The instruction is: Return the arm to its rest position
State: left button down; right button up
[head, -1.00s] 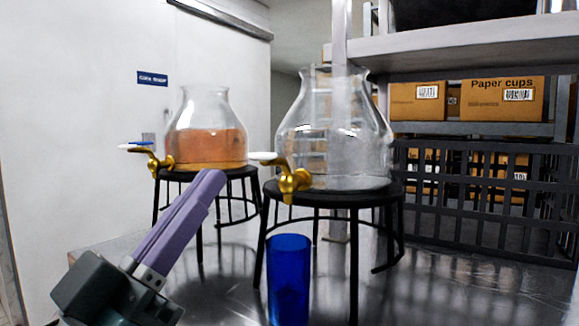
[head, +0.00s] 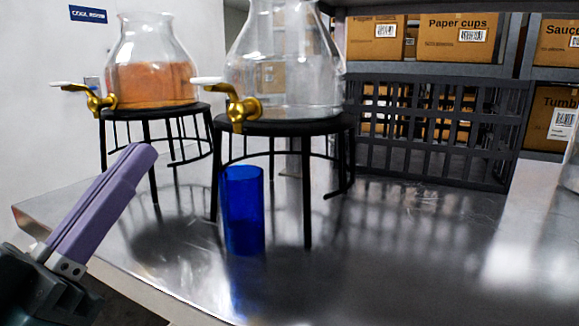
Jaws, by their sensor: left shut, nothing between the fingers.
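My left gripper (head: 139,156) reaches in from the lower left with its purple fingers shut and empty. Its fingertips are in front of the left dispenser's stand, apart from everything. A blue cup (head: 242,212) stands upright on the metal table, below the gold tap (head: 238,106) of the right glass dispenser (head: 283,75), which looks clear. The left dispenser (head: 151,82) holds orange liquid and has its own gold tap (head: 97,99). Each dispenser sits on a black round stand. My right gripper does not show.
The metal table (head: 410,240) has bare room right of the cup. A black crate (head: 435,130) stands at its back. Behind are shelves with cardboard boxes, one a Paper cups box (head: 452,37). A white wall (head: 40,120) is at the left.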

pick_arm(q)
jog(key=s+f+n+g+y+p, duration=0.1)
jog(key=s+f+g+y+p, duration=0.45)
jog(key=g+p, duration=0.8)
jog(key=s+a+r+g+y+p, duration=0.1)
jog(key=s+r+g+p, duration=0.2)
jog(key=s, duration=0.4)
jog(key=s+a+r+g+y+p, duration=0.2)
jog(key=s+r+g+p, duration=0.1)
jog(key=s, duration=0.3)
notch_tip(320, 180, up, 35)
jog(key=p, duration=3.5)
jog(key=shift+d+n, duration=0.2)
jog(key=shift+n, duration=0.2)
jog(key=shift+f, duration=0.15)
